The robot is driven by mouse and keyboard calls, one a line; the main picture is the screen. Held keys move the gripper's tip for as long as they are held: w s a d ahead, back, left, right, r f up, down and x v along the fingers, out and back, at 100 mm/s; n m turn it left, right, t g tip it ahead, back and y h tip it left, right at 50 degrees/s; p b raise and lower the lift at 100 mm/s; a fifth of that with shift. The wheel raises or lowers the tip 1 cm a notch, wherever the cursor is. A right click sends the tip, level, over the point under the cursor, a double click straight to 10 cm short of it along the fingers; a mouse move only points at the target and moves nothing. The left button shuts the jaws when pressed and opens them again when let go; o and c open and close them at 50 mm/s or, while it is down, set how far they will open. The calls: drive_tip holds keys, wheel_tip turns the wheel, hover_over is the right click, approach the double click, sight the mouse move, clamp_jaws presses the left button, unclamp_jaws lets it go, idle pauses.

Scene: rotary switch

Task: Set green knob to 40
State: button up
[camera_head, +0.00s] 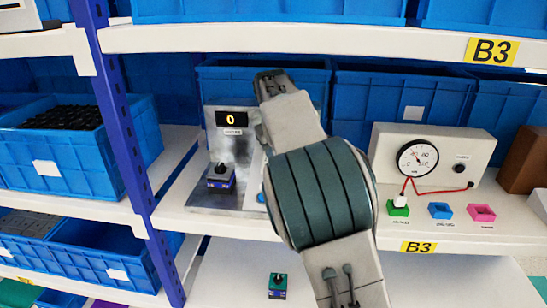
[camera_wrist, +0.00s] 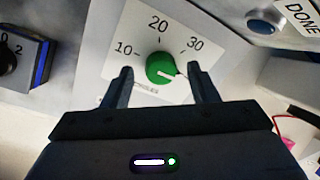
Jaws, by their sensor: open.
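The green knob (camera_wrist: 160,66) sits on a white dial plate (camera_wrist: 130,22) with the numbers 10, 20 and 30 visible. Its white mark points right and slightly down, past 30 and toward my right finger. No 40 label is visible; that part of the plate is behind the finger. My gripper (camera_wrist: 160,73) is open, with one finger to each side of the knob and a gap visible on both sides. In the head view my arm hides the knob and the gripper. A display (camera_head: 233,119) there reads 0.
A black knob on a blue-edged box (camera_wrist: 22,62) stands left of the dial. A blue button (camera_wrist: 265,22) by a DONE label is at upper right. A white gauge box (camera_head: 432,155) with a red wire and small coloured sockets stands to the right on the shelf.

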drive_tip(key=v, duration=0.3)
drive_tip(key=shift+s+r, duration=0.1)
drive_tip(key=shift+r, duration=0.15)
drive_tip(key=s+a+b, duration=0.3)
drive_tip(key=s+b, duration=0.3)
drive_tip(key=s, duration=0.6)
drive_tip(key=shift+r, duration=0.3)
drive_tip(key=shift+a, duration=0.15)
